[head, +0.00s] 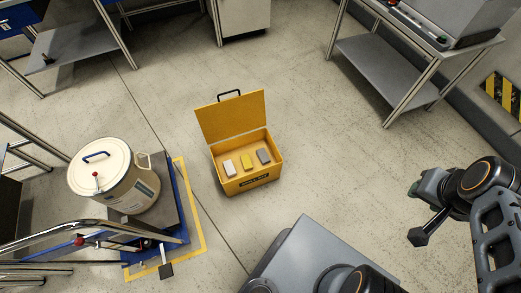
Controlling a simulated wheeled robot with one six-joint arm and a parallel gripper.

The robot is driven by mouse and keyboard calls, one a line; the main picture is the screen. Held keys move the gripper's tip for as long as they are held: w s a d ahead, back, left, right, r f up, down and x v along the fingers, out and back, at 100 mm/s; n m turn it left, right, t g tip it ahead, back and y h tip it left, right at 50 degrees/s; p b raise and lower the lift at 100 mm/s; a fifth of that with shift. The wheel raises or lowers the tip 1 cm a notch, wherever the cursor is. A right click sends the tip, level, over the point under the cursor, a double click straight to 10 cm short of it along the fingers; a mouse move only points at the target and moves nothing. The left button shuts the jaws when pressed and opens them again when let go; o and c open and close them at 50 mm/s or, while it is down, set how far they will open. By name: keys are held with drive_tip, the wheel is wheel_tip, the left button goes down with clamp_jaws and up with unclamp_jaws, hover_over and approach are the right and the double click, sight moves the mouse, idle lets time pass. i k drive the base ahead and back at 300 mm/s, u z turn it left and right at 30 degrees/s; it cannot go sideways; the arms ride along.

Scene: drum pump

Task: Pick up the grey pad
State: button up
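The grey pad (263,156) lies in the open yellow box (252,184) on the floor, at the right end of a row of three pads. A yellow pad (246,161) is in the middle and a whitish pad (229,169) is at the left. My gripper (420,190) is at the right of the head view, well away from the box. The box's lid (231,117) stands raised at the back.
A cream drum (118,181) with a blue-handled lid stands on a platform at the left, beside metal rails (60,241) and yellow floor tape (196,215). A steel table (385,66) is at the upper right. The floor around the box is clear.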

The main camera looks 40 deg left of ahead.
sight(262, 155)
drive_tip(key=u, duration=0.55)
drive_tip(key=i, duration=0.8)
drive_tip(key=u, duration=1.45)
drive_tip(key=i, duration=0.5)
drive_tip(key=u, duration=0.35)
